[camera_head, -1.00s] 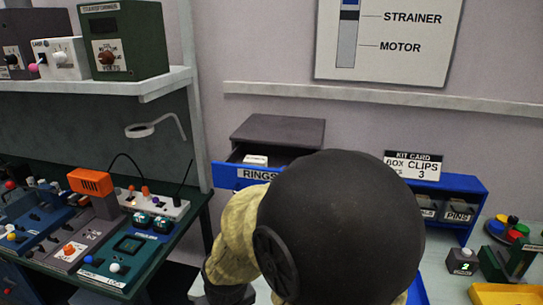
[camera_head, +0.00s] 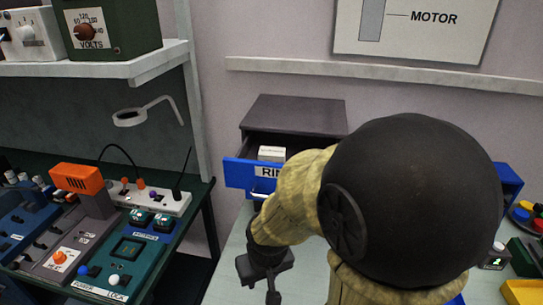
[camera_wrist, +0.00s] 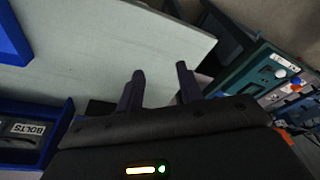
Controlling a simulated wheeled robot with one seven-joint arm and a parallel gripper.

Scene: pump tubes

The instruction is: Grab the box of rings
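A small white box (camera_head: 271,154) sits inside an open blue-fronted drawer (camera_head: 238,173) in the head view. The drawer front reads "RIN", with the rest of its label hidden behind my arm. The drawer juts from a dark grey cabinet (camera_head: 296,114) against the wall. My gripper (camera_head: 273,291) is in front of and below the drawer, over the pale table, apart from the box. In the wrist view my gripper (camera_wrist: 160,86) has its two fingers spread with nothing between them. The white box does not show in the wrist view.
Left of the drawer stands a green bench with control panels (camera_head: 128,246) and an orange-topped device (camera_head: 76,178). A ring-ended lamp arm (camera_head: 130,117) hangs above it. A blue holder with a "BOLTS" label (camera_wrist: 25,130) shows in the wrist view. The pale table (camera_head: 228,262) is clear near my gripper.

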